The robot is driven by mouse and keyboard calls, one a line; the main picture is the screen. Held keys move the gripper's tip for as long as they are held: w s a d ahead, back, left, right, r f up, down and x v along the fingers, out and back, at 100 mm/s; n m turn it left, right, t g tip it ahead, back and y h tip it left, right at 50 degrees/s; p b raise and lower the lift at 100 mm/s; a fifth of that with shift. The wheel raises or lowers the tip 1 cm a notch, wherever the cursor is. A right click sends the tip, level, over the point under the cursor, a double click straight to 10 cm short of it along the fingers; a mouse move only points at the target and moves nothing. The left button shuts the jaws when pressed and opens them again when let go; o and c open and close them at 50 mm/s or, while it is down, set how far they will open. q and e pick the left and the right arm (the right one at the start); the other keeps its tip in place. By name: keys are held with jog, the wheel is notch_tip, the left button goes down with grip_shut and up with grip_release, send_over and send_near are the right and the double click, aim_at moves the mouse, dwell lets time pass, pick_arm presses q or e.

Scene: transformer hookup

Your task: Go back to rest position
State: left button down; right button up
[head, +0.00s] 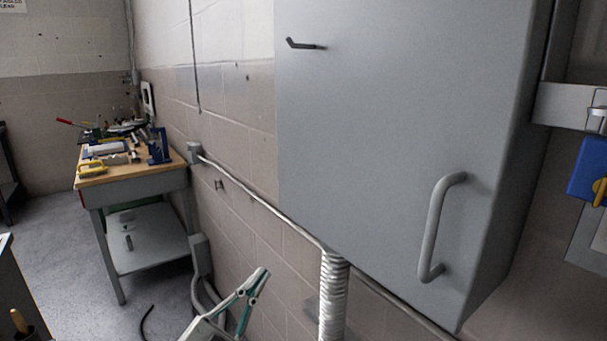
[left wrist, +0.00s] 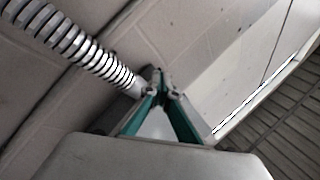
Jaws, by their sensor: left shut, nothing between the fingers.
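My left gripper (head: 262,274) shows at the bottom middle of the head view, in front of the block wall and below the grey cabinet (head: 380,130). Its fingertips are together with nothing between them. In the left wrist view the gripper's green-sided fingers (left wrist: 161,82) meet at the tips, close to a ribbed metal conduit in the picture. I cannot tell whether they touch it. The cabinet door is closed as far as I can see, with a grey bar handle (head: 437,226) and a small dark lever (head: 305,44). My right gripper is not in view.
The ribbed conduit (head: 333,295) drops from below the cabinet, just right of my left gripper. A workbench (head: 140,181) with tools stands at the back left. A blue device (head: 588,170) is at the right edge. Open floor (head: 50,240) lies left of the bench.

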pick_arm(q)
jog(key=s+a+f+n+y, duration=0.1)
jog(key=a+f+n+y, duration=0.15)
jog(key=f, duration=0.35)
jog(key=s+a+f+n+y, duration=0.1)
jog(key=f+n+y, duration=0.2)
jog(key=f, duration=0.3)
jog(key=s+a+f+n+g+y, duration=0.2)
jog(key=s+a+f+n+g, duration=0.1)
jog(key=s+f, duration=0.7)
jog(key=s+a+f+n+g+y, duration=0.3)
jog(key=s+f, duration=0.8)
jog(key=f, duration=0.6)
jog(key=shift+a+f+g+y, duration=0.35)
jog(key=shift+a+g, duration=0.55)
jog(key=shift+g, duration=0.3)
jog(key=shift+n, duration=0.25)
